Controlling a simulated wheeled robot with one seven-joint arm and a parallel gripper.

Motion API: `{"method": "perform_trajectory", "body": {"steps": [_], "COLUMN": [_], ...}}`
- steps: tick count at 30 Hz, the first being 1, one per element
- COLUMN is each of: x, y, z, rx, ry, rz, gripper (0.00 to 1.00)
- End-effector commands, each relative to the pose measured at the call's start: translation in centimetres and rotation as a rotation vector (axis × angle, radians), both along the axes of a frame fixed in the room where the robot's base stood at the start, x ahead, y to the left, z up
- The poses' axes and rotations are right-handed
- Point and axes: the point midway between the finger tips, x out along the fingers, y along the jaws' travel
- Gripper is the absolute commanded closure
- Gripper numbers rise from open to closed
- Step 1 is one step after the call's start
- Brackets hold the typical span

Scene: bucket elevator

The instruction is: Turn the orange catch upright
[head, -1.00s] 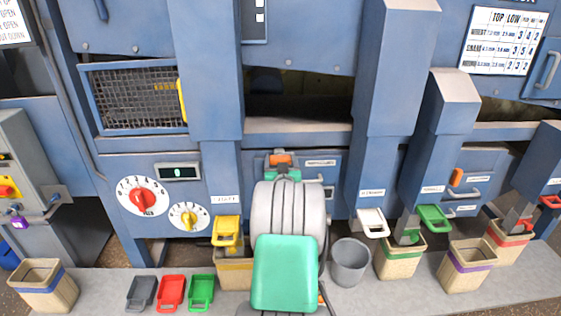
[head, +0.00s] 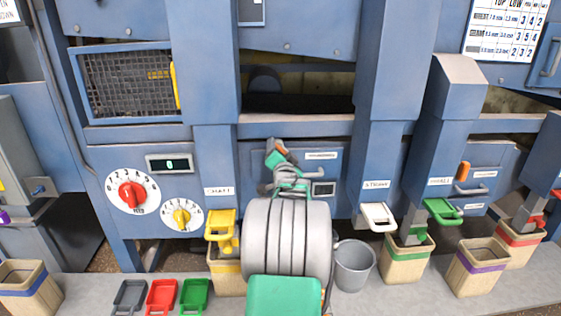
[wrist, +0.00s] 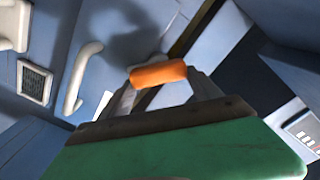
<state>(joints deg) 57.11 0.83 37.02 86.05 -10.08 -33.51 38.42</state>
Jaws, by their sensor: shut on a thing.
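The orange catch (head: 280,148) is on the blue panel straight ahead, near the panel's top left. It looks tilted in the head view, sloping from upper left to lower right, and my gripper hides part of it. In the wrist view the catch (wrist: 158,74) is a short orange bar spanning the gap between my two grey fingertips. My gripper (wrist: 160,90) is shut on the catch and is rolled over to one side. The green part of my gripper fills the lower wrist view.
A second orange catch (head: 463,171) is on the panel to the right. A pale handle (wrist: 83,78) and a small dark display (wrist: 34,82) are beside the held catch. A grey bucket (head: 353,266) and a yellow scoop-like tray (head: 220,226) are below, near my arm.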

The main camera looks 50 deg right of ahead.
Motion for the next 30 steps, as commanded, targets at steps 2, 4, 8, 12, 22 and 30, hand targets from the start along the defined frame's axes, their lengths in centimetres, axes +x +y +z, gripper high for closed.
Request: {"method": "perform_trajectory", "body": {"steps": [2, 4, 8, 12, 22, 30], "x": [-0.05, -0.09, -0.15, -0.21, -0.25, -0.25], "y": [-0.03, -0.07, -0.12, -0.17, -0.23, -0.23], "z": [-0.66, -0.78, -0.82, -0.93, -1.07, -1.04], "rx": [0.046, 0.091, 0.172, 0.259, 0.434, 0.516], "ry": [-0.055, -0.104, -0.196, -0.295, -0.492, -0.584], "rz": [0.000, 0.000, 0.000, 0.000, 0.000, -0.001], "gripper": [0.68, 0.68, 0.68, 0.68, 0.68, 0.68]}}
